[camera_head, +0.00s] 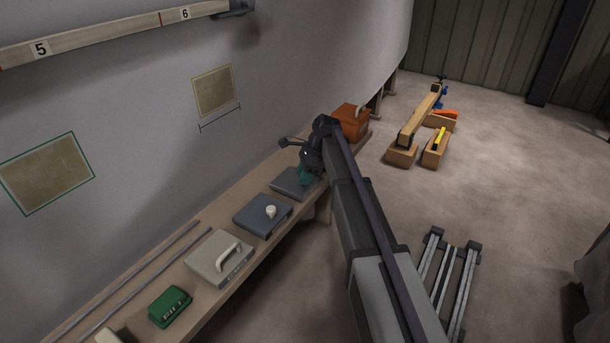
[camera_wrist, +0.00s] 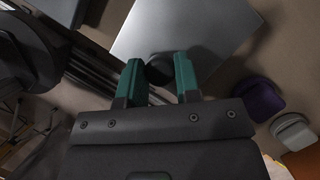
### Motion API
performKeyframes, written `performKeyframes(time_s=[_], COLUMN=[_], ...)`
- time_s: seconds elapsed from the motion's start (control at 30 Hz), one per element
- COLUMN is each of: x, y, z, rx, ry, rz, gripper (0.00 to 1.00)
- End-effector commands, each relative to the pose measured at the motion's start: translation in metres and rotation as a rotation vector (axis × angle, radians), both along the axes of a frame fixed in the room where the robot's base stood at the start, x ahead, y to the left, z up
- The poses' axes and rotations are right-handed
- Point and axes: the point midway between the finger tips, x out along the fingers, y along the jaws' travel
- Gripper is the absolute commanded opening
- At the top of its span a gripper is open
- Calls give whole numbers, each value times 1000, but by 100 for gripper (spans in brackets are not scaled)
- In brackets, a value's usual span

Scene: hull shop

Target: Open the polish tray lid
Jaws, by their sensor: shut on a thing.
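A flat grey tray lid (camera_wrist: 165,25) fills the top middle of the wrist view, with a small dark round knob (camera_wrist: 159,69) near its lower edge. My gripper (camera_wrist: 159,82) has its teal fingers on either side of the knob and is shut on it. In the head view, my gripper (camera_head: 306,175) is at the grey tray (camera_head: 288,184) on the bench, whose far part is hidden behind my arm. The lid looks flat and closed. No label shows that names it the polish tray.
On the bench (camera_head: 190,255) are a blue-grey tray with a white knob (camera_head: 253,221), a pale case with a handle (camera_head: 208,263), a green box (camera_head: 170,306) and an orange box (camera_head: 350,123). A purple container (camera_wrist: 258,98) and a white container (camera_wrist: 293,131) are at the wrist view's right.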

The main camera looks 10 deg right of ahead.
Motion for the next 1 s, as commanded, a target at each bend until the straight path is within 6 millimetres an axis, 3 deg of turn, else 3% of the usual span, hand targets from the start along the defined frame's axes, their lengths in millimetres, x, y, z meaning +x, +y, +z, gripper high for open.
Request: performKeyframes(time_s=[0.43,0.6,0.87,0.9,1.0], x=[74,82,82,82,82], y=[73,84,84,84,84], z=[0,0,0,0,0], rx=[0,0,0,0,0], ry=[-1,-1,-1,-1,-1], rz=[2,0,-1,0,0], gripper=[0,0,0,33,43])
